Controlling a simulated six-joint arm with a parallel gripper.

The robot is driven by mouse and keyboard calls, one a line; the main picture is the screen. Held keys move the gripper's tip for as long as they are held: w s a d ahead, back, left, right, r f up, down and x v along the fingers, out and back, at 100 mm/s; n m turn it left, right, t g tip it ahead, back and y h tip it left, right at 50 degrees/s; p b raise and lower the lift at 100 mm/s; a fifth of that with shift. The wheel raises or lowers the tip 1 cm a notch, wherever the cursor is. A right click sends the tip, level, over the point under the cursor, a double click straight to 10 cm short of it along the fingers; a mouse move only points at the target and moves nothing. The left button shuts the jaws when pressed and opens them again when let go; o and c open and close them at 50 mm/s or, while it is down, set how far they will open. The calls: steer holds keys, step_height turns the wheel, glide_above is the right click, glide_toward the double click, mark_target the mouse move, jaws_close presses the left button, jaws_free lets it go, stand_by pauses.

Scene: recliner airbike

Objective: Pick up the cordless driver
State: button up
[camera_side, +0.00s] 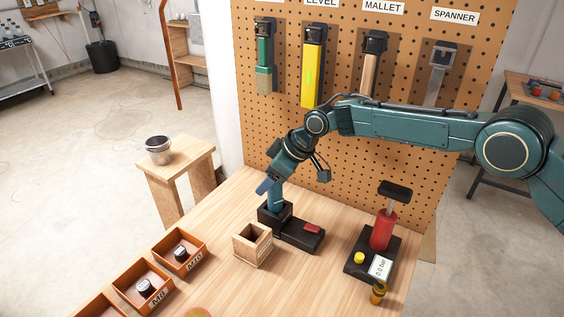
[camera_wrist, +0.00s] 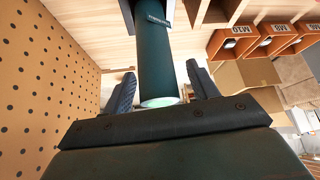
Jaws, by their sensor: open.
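The cordless driver (camera_side: 276,198), a teal cylinder, stands upright in a black dock (camera_side: 297,236) on the workbench. In the wrist view the driver (camera_wrist: 155,50) is a dark green cylinder with a pale round end. My gripper (camera_side: 267,186) is at the driver's upper end. In the wrist view the open gripper (camera_wrist: 162,88) has one finger on each side of the driver's near end, with gaps visible between fingers and cylinder. The arm's wrist hides part of the driver's top in the side view.
A small wooden box (camera_side: 253,246) stands close beside the dock. A red pump on a black base (camera_side: 372,252) stands to the right. Orange bins (camera_side: 177,250) line the bench's left side. A pegboard (camera_side: 285,130) with hanging tools rises behind.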

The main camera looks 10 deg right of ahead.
jaws_close()
steer(key=shift+r, duration=0.1)
steer(key=shift+r, duration=0.1)
stand_by(0.3)
steer(key=shift+r, duration=4.95)
